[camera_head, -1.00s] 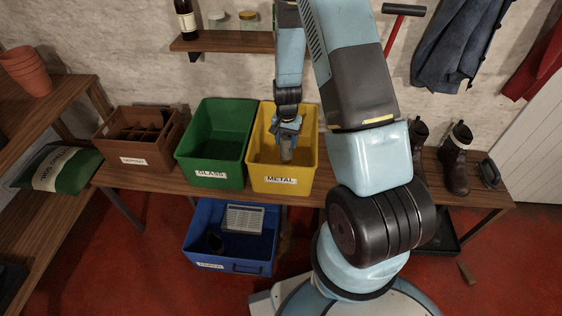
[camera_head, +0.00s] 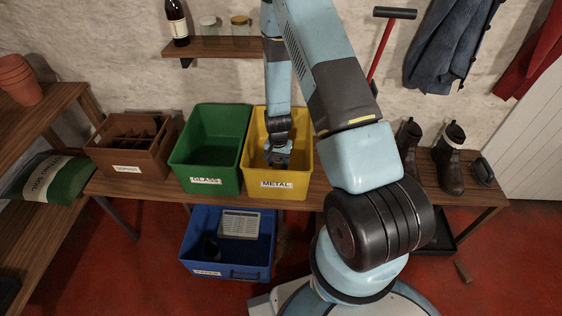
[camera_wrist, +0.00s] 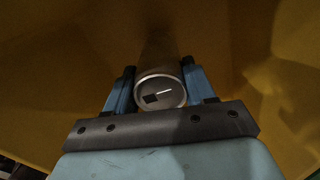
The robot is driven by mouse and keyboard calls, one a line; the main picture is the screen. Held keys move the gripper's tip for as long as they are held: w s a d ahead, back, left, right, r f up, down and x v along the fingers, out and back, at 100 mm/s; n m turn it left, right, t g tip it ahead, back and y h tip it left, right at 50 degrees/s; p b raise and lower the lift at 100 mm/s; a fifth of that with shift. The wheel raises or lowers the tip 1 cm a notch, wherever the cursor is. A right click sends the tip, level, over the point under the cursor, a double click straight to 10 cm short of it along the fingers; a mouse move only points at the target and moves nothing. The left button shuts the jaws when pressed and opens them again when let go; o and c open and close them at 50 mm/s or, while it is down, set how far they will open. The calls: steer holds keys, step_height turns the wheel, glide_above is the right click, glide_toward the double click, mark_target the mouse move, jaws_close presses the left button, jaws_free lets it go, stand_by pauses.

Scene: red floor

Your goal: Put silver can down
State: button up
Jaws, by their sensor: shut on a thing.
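The silver can (camera_wrist: 161,90) sits between the two fingers of my gripper (camera_wrist: 160,88) in the wrist view, its round end facing the camera. My gripper is shut on it. In the head view my gripper (camera_head: 278,158) is down inside the yellow bin labelled METAL (camera_head: 283,192), pointing downward. The can is mostly hidden there by the gripper and the bin. In the wrist view the yellow bin walls (camera_wrist: 60,60) surround the can. I cannot tell whether the can touches the bin's floor.
A green GLASS bin (camera_head: 210,184) stands just left of the yellow one, and a wooden DEPOSIT crate (camera_head: 128,168) stands farther left. A blue bin (camera_head: 228,272) is below the bench. Boots (camera_head: 452,165) stand at right. A shelf (camera_head: 215,46) with a bottle hangs above.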

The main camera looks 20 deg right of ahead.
steer(key=o, duration=1.3)
